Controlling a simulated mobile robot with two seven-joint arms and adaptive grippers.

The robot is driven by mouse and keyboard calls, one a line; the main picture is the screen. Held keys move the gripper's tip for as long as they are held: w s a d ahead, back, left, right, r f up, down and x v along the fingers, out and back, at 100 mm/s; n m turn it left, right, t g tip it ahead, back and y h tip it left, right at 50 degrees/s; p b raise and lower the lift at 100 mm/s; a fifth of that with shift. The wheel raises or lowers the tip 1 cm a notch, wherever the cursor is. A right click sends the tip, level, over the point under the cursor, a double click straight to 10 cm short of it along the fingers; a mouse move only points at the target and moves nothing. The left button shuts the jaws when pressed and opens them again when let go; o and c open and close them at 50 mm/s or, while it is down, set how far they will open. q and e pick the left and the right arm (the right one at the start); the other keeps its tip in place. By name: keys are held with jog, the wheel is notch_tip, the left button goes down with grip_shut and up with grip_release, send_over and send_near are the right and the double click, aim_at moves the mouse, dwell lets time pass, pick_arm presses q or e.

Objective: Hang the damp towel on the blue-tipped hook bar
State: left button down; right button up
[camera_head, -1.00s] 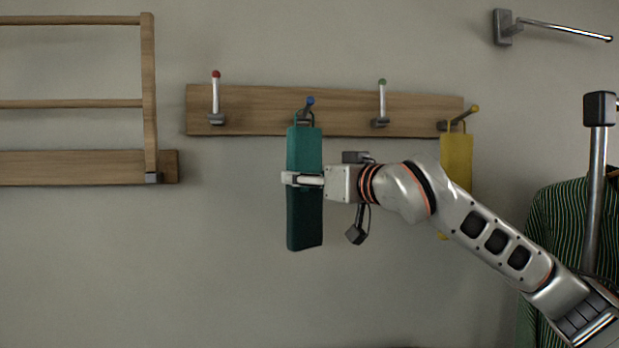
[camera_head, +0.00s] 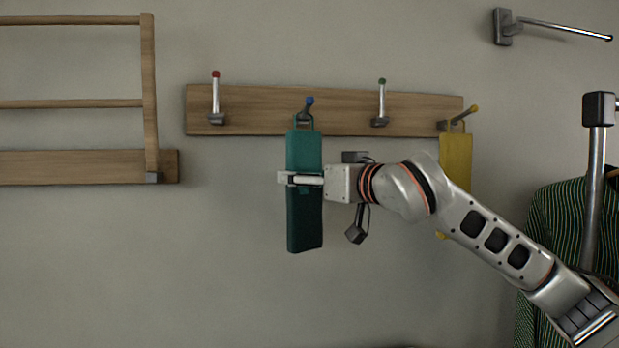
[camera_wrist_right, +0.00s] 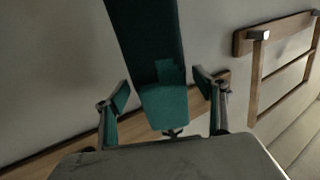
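The towel (camera_head: 304,225), teal above and darker below, hangs upright at the wall rack. Its loop (camera_head: 296,123) is at the blue-tipped hook bar (camera_head: 308,103) and appears to hang around it; the exact contact is too small to tell. The bar sticks outward. My right gripper (camera_head: 301,180) is at the towel's middle height, one finger crossing its front. In the right wrist view the fingers (camera_wrist_right: 165,98) stand apart on both sides of the towel (camera_wrist_right: 163,105), with gaps showing. My left gripper is not in view.
The wooden rack (camera_head: 255,105) also has a red-tipped bar (camera_head: 215,95) and a green-tipped bar (camera_head: 381,100), both upright. A yellow towel (camera_head: 456,155) hangs at the yellow-tipped bar (camera_head: 470,112). A wooden frame (camera_head: 150,90) is left; a striped garment (camera_head: 555,225) hangs right.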

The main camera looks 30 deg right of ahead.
dwell(0.3)
jog(key=s, duration=1.2)
jog(key=shift+d, duration=0.2)
